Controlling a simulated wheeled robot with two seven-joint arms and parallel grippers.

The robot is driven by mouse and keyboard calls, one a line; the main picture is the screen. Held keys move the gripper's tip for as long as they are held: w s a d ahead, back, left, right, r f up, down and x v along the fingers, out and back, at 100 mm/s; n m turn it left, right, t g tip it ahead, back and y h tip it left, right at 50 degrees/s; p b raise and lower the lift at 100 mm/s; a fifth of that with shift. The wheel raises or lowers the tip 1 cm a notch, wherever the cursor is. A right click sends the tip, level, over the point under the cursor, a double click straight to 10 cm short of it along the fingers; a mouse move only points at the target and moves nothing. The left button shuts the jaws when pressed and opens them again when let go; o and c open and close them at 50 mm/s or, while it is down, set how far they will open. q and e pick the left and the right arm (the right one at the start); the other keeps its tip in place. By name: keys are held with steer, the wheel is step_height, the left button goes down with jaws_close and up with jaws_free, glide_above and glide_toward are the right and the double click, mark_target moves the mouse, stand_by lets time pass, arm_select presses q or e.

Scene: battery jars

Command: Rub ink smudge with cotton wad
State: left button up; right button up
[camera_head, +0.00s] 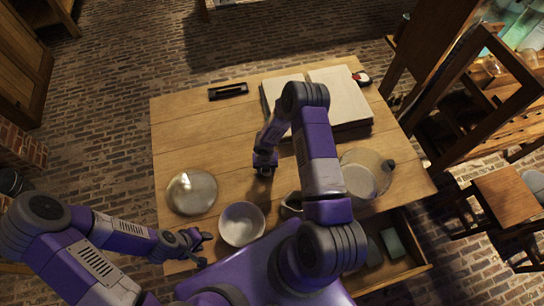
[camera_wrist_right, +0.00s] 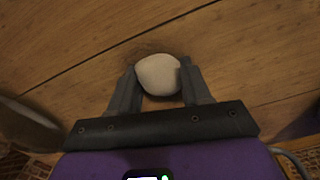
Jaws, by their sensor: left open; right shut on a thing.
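The off-white cotton wad (camera_wrist_right: 158,75) is between the fingers of my right gripper (camera_wrist_right: 160,88), which is shut on it. In the wrist view the wad is at or just above the wooden tabletop; I cannot tell if it touches. A faint darker patch of wood shows around the wad's far side, perhaps the ink smudge, partly hidden by the wad. In the head view my right gripper (camera_head: 264,172) points down over the middle of the table, and the wad is too small to make out. My left gripper (camera_head: 203,243) is open and empty at the table's front left edge.
A round glass dish (camera_head: 192,192) and a white bowl (camera_head: 242,224) stand front left on the table (camera_head: 185,130). A glass vessel (camera_head: 362,180) is at right. An open book (camera_head: 342,96) and a black tray (camera_head: 228,91) lie at the back. A drawer (camera_head: 402,270) is open in front.

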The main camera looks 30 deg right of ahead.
steer(key=shift+s+d, duration=0.15)
steer(key=shift+d, duration=0.5)
steer(key=shift+s+d, duration=0.15)
steer(key=shift+d, duration=0.45)
steer(key=shift+s+d+r+p, duration=0.1)
steer(key=shift+d+p, duration=0.2)
steer(key=shift+p, duration=0.05)
step_height(320, 180, up, 2)
steer(key=shift+a+r+p, duration=0.1)
steer(key=shift+r+p, duration=0.15)
steer(key=shift+p, duration=0.45)
step_height(320, 180, up, 5)
steer(key=p, duration=0.3)
steer(key=shift+r+p, duration=0.15)
steer(key=shift+p, duration=0.25)
